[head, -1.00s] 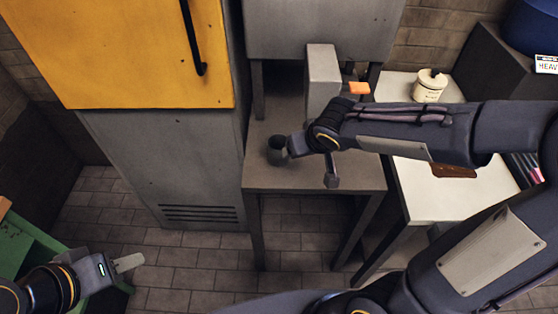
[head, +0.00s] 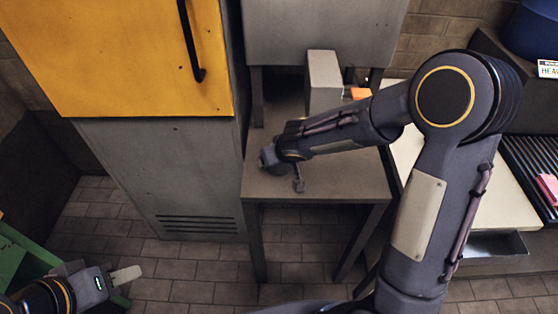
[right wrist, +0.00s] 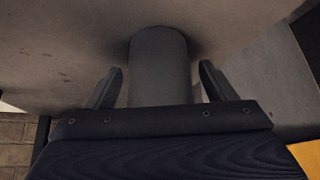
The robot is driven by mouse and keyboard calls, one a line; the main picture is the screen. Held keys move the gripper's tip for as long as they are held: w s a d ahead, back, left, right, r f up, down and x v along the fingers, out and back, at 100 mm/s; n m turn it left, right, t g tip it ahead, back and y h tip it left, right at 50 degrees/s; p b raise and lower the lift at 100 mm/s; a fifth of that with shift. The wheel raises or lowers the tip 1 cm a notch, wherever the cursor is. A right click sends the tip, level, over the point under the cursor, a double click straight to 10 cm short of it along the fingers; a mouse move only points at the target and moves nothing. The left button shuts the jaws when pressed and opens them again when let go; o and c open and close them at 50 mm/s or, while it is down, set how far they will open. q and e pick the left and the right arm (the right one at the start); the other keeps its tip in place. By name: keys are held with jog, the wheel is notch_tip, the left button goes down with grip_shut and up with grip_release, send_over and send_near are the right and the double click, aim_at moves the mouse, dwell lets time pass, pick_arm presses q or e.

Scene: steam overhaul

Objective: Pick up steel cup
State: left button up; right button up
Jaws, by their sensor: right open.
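The steel cup (right wrist: 160,52) is a dark grey cylinder standing on the small metal table (head: 330,183). In the right wrist view it sits between the two fingers of my right gripper (right wrist: 161,78), which are apart with a gap on each side of it. In the head view the right gripper (head: 268,157) is low over the table's left part, and it and the wrist hide the cup. My left gripper (head: 124,275) is at the lower left, away from the table; its finger shows edge-on and its opening cannot be made out.
A grey box-shaped part (head: 324,80) and an orange item (head: 361,93) are behind my right forearm. A yellow-doored cabinet (head: 120,60) borders the table on the left. A white-topped counter (head: 505,205) stands right. A green bench (head: 22,262) is lower left.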

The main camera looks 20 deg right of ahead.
jog(key=c, duration=1.1)
jog(key=shift+r, duration=0.15)
